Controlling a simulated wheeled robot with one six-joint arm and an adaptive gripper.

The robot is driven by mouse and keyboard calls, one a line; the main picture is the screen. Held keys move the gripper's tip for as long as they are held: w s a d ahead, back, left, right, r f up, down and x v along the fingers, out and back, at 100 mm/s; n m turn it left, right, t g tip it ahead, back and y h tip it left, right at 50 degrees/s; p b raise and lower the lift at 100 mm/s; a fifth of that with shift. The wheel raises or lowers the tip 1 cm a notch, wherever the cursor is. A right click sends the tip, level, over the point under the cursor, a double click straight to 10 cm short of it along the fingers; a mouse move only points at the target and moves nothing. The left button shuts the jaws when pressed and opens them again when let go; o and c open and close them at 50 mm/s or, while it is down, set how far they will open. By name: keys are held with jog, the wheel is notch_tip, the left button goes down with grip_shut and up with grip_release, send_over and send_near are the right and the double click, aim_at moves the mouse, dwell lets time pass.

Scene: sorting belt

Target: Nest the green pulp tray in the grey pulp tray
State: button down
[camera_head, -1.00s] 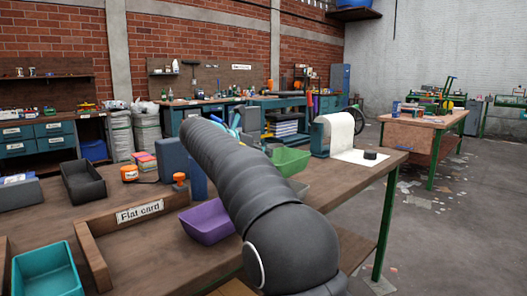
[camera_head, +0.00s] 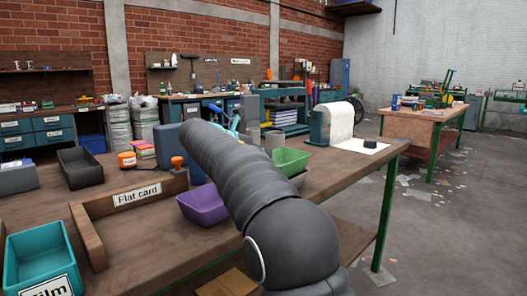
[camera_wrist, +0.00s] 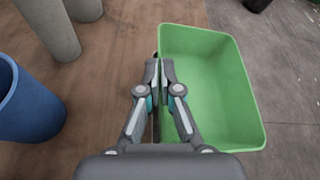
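The green pulp tray (camera_head: 291,161) shows past my arm in the head view, near the workbench's right end. In the wrist view, my gripper (camera_wrist: 159,72) is closed on the left wall of the green tray (camera_wrist: 215,90), with one finger on each side of it. A grey edge, apparently the grey pulp tray (camera_head: 299,180), shows just under the green tray in the head view. My arm hides most of it, so I cannot tell whether the two touch. The grey tray is not visible in the wrist view.
A purple tray (camera_head: 203,206) stands left of my arm. A wooden divider labelled Flat card (camera_head: 137,195), a teal tray (camera_head: 40,255) and a black tray (camera_head: 80,168) lie farther left. A paper roll (camera_head: 342,120) stands behind right. A blue container (camera_wrist: 28,105) is left of my gripper.

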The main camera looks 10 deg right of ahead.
jog(key=c, duration=1.8)
grip_release()
jog(key=shift+c, duration=0.2)
jog(key=o, duration=0.6)
jog(key=shift+f, duration=0.1)
jog(key=shift+r+p, duration=1.7)
jog(key=shift+p, duration=0.25)
jog(key=shift+r, duration=2.8)
